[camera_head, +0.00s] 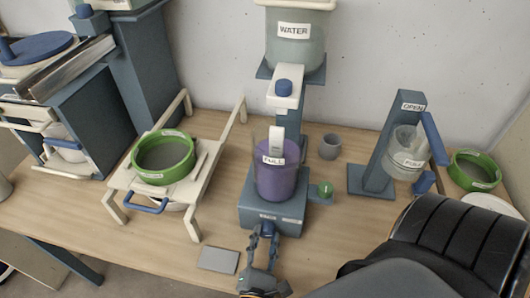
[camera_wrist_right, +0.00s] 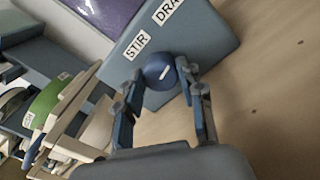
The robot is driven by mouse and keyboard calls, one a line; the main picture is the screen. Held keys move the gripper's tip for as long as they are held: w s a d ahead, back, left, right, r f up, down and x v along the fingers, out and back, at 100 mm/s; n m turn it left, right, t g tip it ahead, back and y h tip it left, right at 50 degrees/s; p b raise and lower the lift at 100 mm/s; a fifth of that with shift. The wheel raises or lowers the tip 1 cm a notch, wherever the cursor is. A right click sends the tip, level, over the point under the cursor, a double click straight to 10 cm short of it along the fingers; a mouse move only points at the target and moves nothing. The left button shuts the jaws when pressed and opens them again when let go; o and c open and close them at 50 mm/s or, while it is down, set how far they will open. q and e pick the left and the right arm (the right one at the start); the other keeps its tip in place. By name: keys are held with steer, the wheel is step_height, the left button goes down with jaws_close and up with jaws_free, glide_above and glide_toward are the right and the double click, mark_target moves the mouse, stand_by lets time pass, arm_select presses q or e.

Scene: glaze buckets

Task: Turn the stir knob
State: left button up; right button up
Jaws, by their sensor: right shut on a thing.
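The stir knob (camera_wrist_right: 160,71) is a round dark blue knob with a white mark, on the front of the blue-grey mixer base (camera_head: 262,212), beside the STIR label (camera_wrist_right: 136,43). In the head view the knob (camera_head: 267,229) shows just beyond my fingertips. My right gripper (camera_head: 264,241) has come to the front of the base. In the right wrist view its two fingers (camera_wrist_right: 160,79) sit on either side of the knob, shut on it. A purple-filled clear vessel (camera_head: 276,184) marked FULL stands on the base. My left gripper is not in view.
A WATER tank (camera_head: 295,45) stands above and behind the mixer. A white rack with a green sieve (camera_head: 163,158) is to the left. A small grey cup (camera_head: 330,147) and an OPEN-marked stand (camera_head: 385,150) are to the right. A grey plate (camera_head: 218,260) lies left of my gripper.

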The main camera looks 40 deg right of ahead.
steer(key=o, duration=1.2)
steer(key=shift+d, duration=0.1)
steer(key=shift+c, duration=0.2)
steer(key=shift+v, duration=3.75)
